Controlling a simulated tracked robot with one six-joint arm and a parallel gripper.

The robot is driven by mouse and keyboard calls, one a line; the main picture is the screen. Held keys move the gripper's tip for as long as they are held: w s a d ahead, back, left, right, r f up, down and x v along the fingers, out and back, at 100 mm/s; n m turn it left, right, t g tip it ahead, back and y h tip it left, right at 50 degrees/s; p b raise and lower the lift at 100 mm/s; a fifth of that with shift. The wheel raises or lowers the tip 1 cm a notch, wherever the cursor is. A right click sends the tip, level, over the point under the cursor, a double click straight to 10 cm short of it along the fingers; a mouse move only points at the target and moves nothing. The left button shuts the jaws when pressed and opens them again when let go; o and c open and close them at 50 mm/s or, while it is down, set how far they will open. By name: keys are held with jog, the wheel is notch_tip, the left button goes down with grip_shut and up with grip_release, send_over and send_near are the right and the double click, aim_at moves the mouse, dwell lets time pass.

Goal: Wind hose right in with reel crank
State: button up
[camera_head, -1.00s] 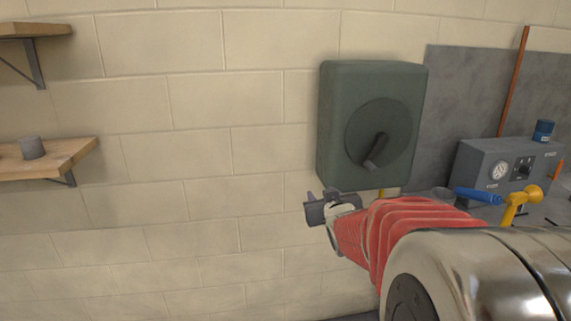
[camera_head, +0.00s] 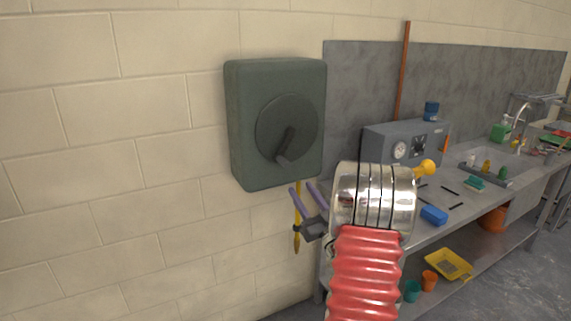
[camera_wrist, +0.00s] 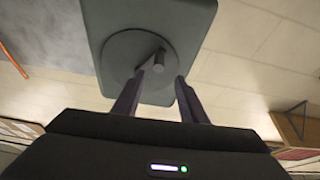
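The dark green hose reel (camera_head: 240,150) hangs on the block wall, with a round disc and a dark crank (camera_head: 285,145) on its front. The crank's handle points down and outward. In the wrist view the crank's knob (camera_wrist: 159,62) shows on the reel (camera_wrist: 196,25), in line with the gap between my fingers. My gripper (camera_head: 305,188) is open and empty, just below the reel's lower right corner, fingers pointing up; in the wrist view its fingers (camera_wrist: 156,90) stand apart. A yellow hose end (camera_head: 296,242) hangs below the reel, partly hidden by my gripper.
A steel bench (camera_head: 470,210) stands to the right, with a grey gauge box (camera_head: 378,140), a blue block (camera_head: 434,215) and small tools. A yellow tray (camera_head: 448,264) and cups lie on its lower shelf. The wall left of the reel is clear.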

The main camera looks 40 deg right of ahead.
aim_at(280, 156)
jog(key=shift+s+d, duration=0.1)
jog(key=shift+s, duration=0.1)
jog(key=x, duration=1.3)
jog(key=shift+w+d+r, duration=0.15)
jog(key=shift+w, duration=0.2)
jog(key=shift+c, duration=0.5)
grip_shut()
